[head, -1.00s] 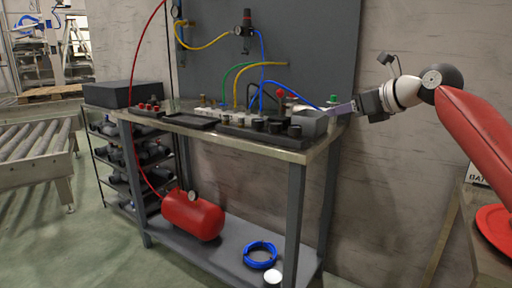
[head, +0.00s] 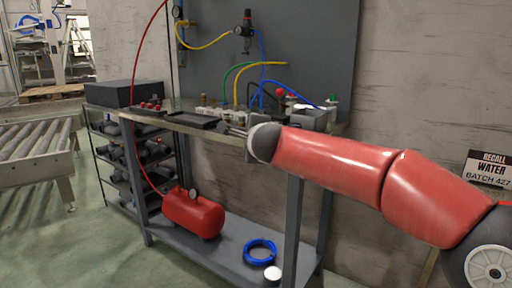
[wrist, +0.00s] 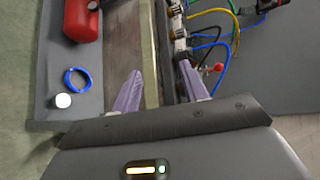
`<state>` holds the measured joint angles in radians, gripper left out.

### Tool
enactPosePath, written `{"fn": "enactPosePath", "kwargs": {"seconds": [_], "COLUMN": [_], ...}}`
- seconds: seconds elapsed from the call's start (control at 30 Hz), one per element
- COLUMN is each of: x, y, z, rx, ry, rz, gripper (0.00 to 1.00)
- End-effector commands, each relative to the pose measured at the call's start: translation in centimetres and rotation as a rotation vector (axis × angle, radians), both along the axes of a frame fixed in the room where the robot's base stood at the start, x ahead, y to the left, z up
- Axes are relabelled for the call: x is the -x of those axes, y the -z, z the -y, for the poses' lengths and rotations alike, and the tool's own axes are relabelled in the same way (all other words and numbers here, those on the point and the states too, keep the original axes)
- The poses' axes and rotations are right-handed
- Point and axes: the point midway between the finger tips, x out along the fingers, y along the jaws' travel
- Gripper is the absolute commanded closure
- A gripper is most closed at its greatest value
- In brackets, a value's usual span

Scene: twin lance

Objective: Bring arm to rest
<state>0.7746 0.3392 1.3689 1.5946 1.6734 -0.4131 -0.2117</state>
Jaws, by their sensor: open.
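My red arm (head: 335,163) reaches across the head view from the lower right, in front of the workbench's right end. Its dark and white round joint (head: 264,143) is at the bench's front edge. My gripper (wrist: 160,88) shows in the wrist view with its two purple-grey fingers wide apart and nothing between them. The workbench edge and the lower shelf lie beyond the fingers. In the head view the gripper is mostly hidden by the arm.
The workbench (head: 185,127) carries black trays and fittings with coloured hoses. A red tank (head: 193,214), a blue hose coil (head: 260,252) and a white round thing (head: 272,273) are on the lower shelf. A recall sign (head: 488,169) is at right. A roller conveyor (head: 35,155) stands left.

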Motion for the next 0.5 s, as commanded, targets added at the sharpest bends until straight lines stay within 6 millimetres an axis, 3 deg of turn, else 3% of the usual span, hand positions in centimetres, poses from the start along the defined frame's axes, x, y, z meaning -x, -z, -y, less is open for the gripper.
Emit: {"fn": "enactPosePath", "kwargs": {"seconds": [0.03,0.1,0.23,0.37,0.5], "x": [1.6,3.7,8.7,15.0,22.7], "y": [1.0,2.7,6.1,9.7,13.3], "z": [-2.7,-4.9,-6.1,-3.5,2.6], "rx": [0.164,0.366,0.718,1.018,1.252], "ry": [-0.077,-0.185,-0.387,-0.561,-0.704], "rz": [0.065,0.130,0.174,0.120,-0.032], "gripper": [0.56,0.56,0.56,0.56,0.56]}}
